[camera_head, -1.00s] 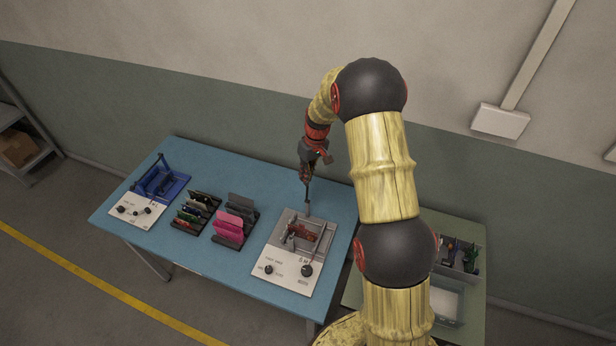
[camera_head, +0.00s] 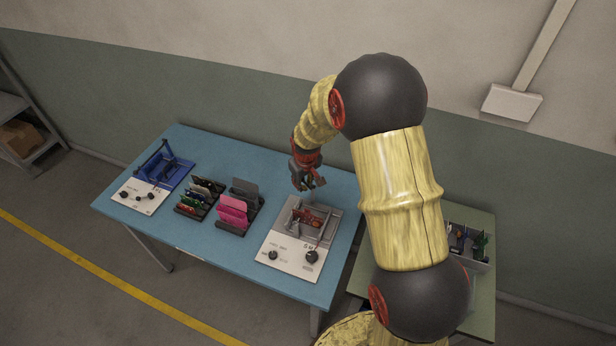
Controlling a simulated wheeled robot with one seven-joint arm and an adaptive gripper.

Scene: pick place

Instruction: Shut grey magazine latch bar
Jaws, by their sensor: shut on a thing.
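The grey magazine (camera_head: 283,230) stands on the right part of the blue table, with red parts (camera_head: 306,218) inside and a pale front panel with dark knobs. My gripper (camera_head: 312,184) is low over its back edge, its jaws shut on what appears to be the latch bar. The fingers hide most of that place, so the bar's exact angle cannot be told. A thin dark bar (camera_head: 324,231) shows slanted along the right side of the magazine, above a knob.
To the left on the blue table (camera_head: 200,262) are a pink card rack (camera_head: 233,211), a rack of coloured boards (camera_head: 196,200) and a blue fixture (camera_head: 175,182) with a raised bar. A green table (camera_head: 486,300) with a grey bin (camera_head: 478,262) stands at right.

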